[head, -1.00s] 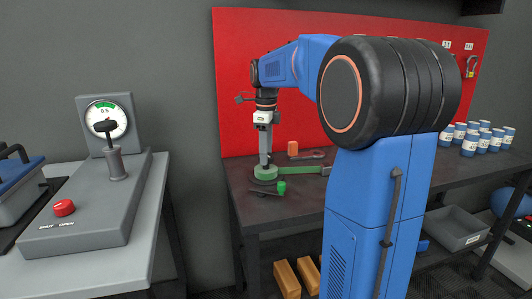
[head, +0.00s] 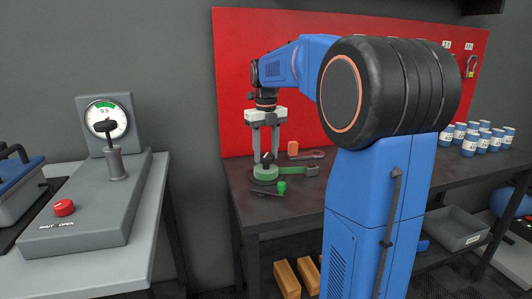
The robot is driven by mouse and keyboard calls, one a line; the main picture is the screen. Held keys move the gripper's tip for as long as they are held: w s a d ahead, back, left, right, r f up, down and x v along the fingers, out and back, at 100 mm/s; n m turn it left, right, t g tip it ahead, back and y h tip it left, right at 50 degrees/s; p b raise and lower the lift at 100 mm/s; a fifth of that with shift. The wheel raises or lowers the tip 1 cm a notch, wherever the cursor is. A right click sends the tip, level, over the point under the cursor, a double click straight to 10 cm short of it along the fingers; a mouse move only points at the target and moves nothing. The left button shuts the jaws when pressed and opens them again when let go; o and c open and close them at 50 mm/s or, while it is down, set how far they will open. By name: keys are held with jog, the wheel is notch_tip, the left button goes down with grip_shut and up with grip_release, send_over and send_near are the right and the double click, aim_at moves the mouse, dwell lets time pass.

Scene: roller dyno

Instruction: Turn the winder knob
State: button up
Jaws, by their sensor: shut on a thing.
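The winder (head: 265,173), a round green body with a dark knob (head: 267,158) on top, sits on the dark workbench below the red board in the head view. A green bar reaches from the body to a block on the right. My gripper (head: 266,153) points straight down over it. Its two grey fingers stand side by side, shut on the dark knob between their tips. The knob's lower part and its exact contact with the fingers are too small to see clearly.
A small green piece (head: 281,187) lies in front of the winder. An orange block (head: 293,148) and a grey tool (head: 313,154) lie behind it. Several blue and white cans (head: 470,146) stand at the bench's right. A grey gauge stand (head: 105,122) is on the left table.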

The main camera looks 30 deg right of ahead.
aim_at(266, 155)
jog(key=shift+m, duration=0.5)
jog(key=o, duration=1.1)
jog(key=shift+c, duration=0.2)
notch_tip(266, 155, up, 17)
jog(key=shift+r, duration=0.2)
